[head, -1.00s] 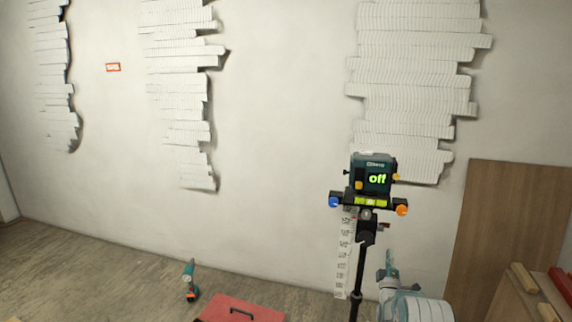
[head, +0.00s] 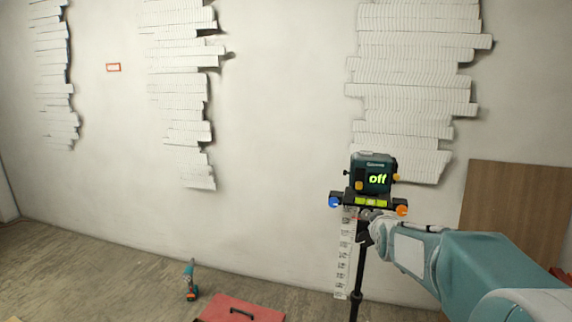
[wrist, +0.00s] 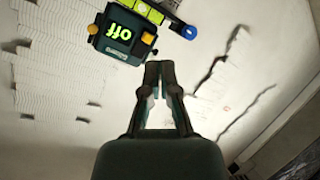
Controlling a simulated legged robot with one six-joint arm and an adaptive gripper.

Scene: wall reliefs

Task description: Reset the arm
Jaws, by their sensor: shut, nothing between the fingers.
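My arm reaches in from the lower right in the head view. Its end with my gripper (head: 370,226) sits just below the laser level (head: 372,178), in front of the tripod pole in the picture; I cannot tell whether they touch. In the wrist view my gripper (wrist: 159,70) has its fingertips together with nothing between them. The laser level also shows there, upside down (wrist: 122,40), up and to the left of the fingertips and apart from them. Its display reads "off" in both views.
The black tripod (head: 357,280) stands beside a white measuring strip (head: 343,262). Jagged white reliefs (head: 415,75) cover parts of the wall. A red toolbox (head: 238,309) and a drill (head: 190,281) are on the floor. A wooden board (head: 515,205) leans at right.

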